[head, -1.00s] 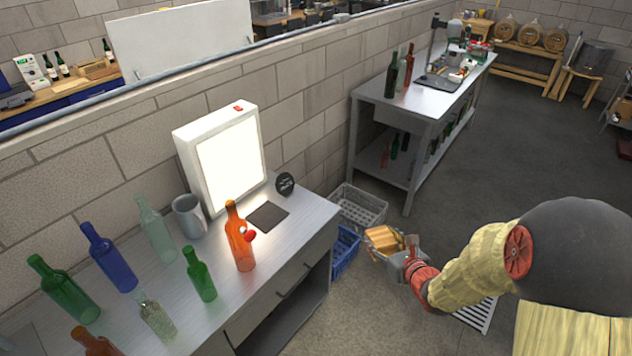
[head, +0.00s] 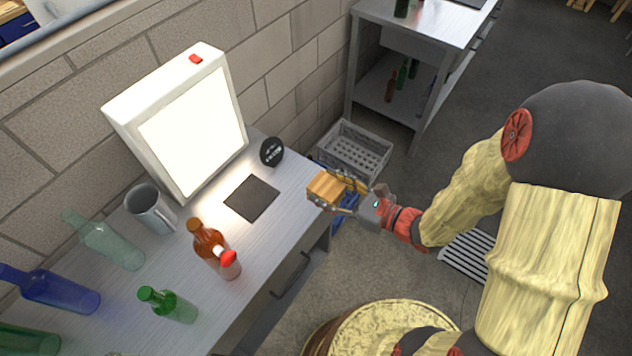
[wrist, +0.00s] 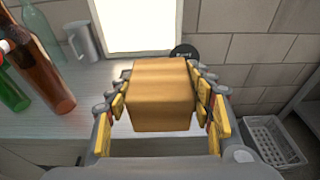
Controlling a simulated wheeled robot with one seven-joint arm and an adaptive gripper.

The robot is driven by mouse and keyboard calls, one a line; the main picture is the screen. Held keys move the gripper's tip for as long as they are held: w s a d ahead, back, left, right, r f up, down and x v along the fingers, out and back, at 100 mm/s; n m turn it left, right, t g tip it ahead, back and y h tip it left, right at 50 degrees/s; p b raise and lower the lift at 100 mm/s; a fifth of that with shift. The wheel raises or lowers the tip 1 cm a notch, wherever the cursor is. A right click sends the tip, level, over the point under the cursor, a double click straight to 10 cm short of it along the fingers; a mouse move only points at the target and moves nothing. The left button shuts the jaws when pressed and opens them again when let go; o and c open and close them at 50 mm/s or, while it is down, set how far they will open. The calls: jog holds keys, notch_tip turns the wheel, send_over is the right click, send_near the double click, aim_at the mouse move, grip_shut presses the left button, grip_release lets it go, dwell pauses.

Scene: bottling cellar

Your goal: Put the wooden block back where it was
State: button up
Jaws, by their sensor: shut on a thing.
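The wooden block (head: 326,188) is held in my gripper (head: 345,193), off the right end of the metal bench (head: 222,290) in the head view. In the wrist view the block (wrist: 162,95) sits between both yellow-padded fingers, and my gripper (wrist: 160,112) is shut on it. A dark square mat (head: 252,198) lies bare on the bench in front of the lit white panel (head: 195,130). In the wrist view the block hides that part of the bench.
A grey crate (head: 354,150) is beyond the bench end.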

jog(key=w+f+b, duration=0.1)
jog(key=w+f, duration=0.2)
jog(key=w, duration=0.1)
jog(key=w+a+f+b, duration=0.1)
jog(key=w+f+b, duration=0.1)
jog(key=w+f, duration=0.1)
jog(key=w+a+f+b, duration=0.1)
jog(key=w+f, duration=0.2)
jog(key=w, duration=0.2)
jog(key=shift+w+a+f+b, duration=0.1)
jog(key=shift+w+f+b, duration=0.05)
jog(key=shift+w+b, duration=0.25)
jog(key=shift+w+f+b, duration=0.2)
jog(key=shift+f+b, duration=0.25)
jog(key=shift+f, duration=0.5)
jog(key=shift+w+f+b, duration=0.15)
jog(key=shift+f+b, duration=0.3)
jog(key=shift+f, duration=0.45)
jog(key=shift+f, duration=0.15)
jog(key=o, duration=1.2)
jog(key=shift+o, duration=0.6)
